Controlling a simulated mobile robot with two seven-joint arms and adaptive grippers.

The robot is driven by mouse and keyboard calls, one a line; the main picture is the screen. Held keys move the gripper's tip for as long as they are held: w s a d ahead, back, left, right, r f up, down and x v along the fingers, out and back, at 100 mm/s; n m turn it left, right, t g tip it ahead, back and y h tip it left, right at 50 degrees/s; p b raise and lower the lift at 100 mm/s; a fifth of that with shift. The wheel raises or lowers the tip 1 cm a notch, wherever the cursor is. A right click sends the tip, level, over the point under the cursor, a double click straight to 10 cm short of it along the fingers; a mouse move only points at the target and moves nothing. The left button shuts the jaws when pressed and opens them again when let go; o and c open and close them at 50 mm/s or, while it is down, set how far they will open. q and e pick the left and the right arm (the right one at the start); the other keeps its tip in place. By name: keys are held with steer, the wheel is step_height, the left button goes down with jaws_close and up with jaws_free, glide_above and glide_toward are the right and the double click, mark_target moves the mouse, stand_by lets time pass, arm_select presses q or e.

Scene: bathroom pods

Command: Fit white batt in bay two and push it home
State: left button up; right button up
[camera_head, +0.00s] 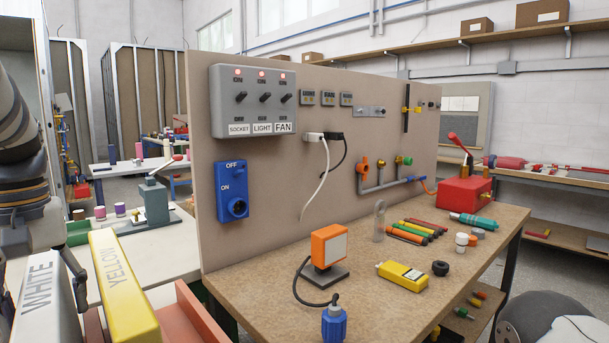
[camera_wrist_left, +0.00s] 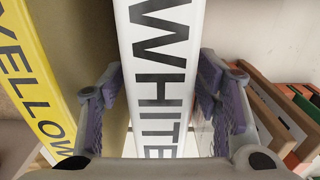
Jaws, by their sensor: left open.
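The white batt (camera_head: 45,300), lettered WHITE, stands on edge at the lower left of the head view. In the left wrist view the white batt (camera_wrist_left: 160,60) runs between the two fingers of my left gripper (camera_wrist_left: 165,105). The fingers are open, with one on each side of it. In the head view my left gripper (camera_head: 42,262) is over the white batt. The yellow batt (camera_head: 122,285), lettered YELLOW, stands beside it to the right and also shows in the left wrist view (camera_wrist_left: 35,85). I cannot make out which bay is bay two. My right gripper is not in view.
An orange-red holder (camera_head: 192,312) is right of the yellow batt. A tall board (camera_head: 300,190) with switches and pipes stands behind a brown workbench (camera_head: 450,290) holding a lamp and tools. Metal-framed panels (camera_head: 148,95) stand at the back left.

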arm_select(q)
steer(key=c, duration=1.3)
steer(key=shift+r, duration=3.55)
